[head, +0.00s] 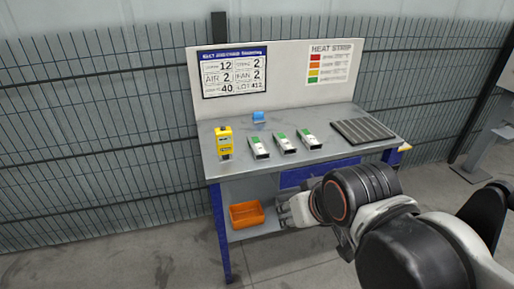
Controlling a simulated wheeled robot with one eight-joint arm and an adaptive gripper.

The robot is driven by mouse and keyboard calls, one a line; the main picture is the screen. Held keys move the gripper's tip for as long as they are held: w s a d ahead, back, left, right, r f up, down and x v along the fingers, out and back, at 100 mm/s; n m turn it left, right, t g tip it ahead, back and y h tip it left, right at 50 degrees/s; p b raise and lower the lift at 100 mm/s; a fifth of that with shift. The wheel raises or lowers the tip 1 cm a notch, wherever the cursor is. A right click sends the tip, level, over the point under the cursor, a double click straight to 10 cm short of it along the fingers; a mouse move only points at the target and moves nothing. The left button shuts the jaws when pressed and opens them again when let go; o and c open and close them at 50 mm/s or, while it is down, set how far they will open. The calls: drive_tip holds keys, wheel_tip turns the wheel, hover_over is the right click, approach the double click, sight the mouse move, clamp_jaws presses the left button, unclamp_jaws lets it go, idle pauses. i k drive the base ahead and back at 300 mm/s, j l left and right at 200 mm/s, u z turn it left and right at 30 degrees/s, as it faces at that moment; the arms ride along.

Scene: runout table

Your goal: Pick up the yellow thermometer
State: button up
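The yellow thermometer (224,138) stands upright near the left front corner of the grey table top (240,178). It has a small dark display on its face and a grey lower end. My gripper (284,210) is in front of the table and lower than its top, to the right of the thermometer and well apart from it. The gripper is small here and partly hidden by my arm, so its finger opening is unclear. I see nothing held in it.
Several things share the table top: three white-and-green devices (284,143), a blue item (259,117) and a dark ribbed mat (362,130). An orange bin (247,214) sits on the lower shelf. A back panel (285,85) rises behind. A wire fence (90,130) stands beyond.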

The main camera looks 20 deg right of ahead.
sight(224, 139)
drive_tip(key=i+j+u, duration=0.25)
drive_tip(key=i, duration=0.3)
drive_tip(key=i+l+u, duration=0.1)
drive_tip(key=i+u, duration=0.15)
drive_tip(key=i, duration=0.25)
